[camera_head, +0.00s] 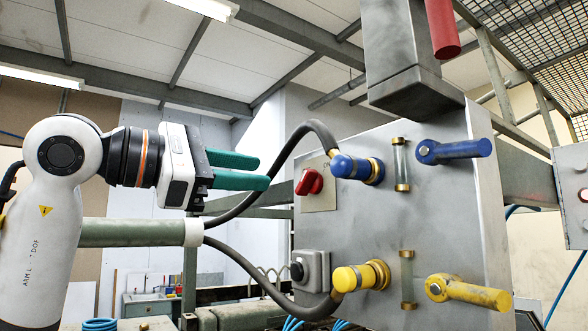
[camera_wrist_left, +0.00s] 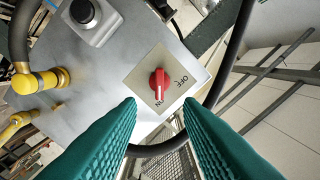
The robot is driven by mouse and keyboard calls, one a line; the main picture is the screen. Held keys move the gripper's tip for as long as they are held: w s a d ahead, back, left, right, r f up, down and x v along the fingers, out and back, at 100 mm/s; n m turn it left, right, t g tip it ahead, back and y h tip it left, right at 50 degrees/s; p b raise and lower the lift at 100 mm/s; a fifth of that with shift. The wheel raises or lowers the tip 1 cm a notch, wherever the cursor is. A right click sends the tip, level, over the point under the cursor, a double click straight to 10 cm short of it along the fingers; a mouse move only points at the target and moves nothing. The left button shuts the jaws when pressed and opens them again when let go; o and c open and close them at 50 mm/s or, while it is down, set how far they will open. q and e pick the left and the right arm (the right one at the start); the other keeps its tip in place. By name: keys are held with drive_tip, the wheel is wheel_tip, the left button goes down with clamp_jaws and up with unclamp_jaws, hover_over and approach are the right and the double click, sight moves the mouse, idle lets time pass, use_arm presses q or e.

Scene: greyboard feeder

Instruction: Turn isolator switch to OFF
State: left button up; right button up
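The isolator switch is a red rotary knob (camera_head: 309,182) on a square beige plate (camera_head: 319,199), on the left part of the grey panel front. In the left wrist view the knob (camera_wrist_left: 159,84) lies ahead, between and beyond the fingertips. Its plate shows OFF at the upper right and what looks like ON below, and the knob's bar points toward the ON side. My left gripper (camera_head: 264,172) has green fingers, open and empty, left of the knob and apart from it; its fingers (camera_wrist_left: 158,108) also show in the wrist view. My right gripper is not in view.
A black hose (camera_head: 290,150) arches from the blue fitting (camera_head: 358,168) past the knob. A grey box with a black button (camera_head: 310,271) sits below. Blue (camera_head: 455,150) and yellow (camera_head: 468,291) lever handles stick out on the right.

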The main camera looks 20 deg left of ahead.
sight(302, 179)
use_arm(q)
drive_tip(key=p+x, duration=0.2)
drive_tip(key=x, duration=0.4)
drive_tip(key=shift+w+d+r, duration=0.15)
drive_tip(key=shift+w+d, duration=0.4)
drive_tip(key=shift+w, duration=0.15)
clamp_jaws()
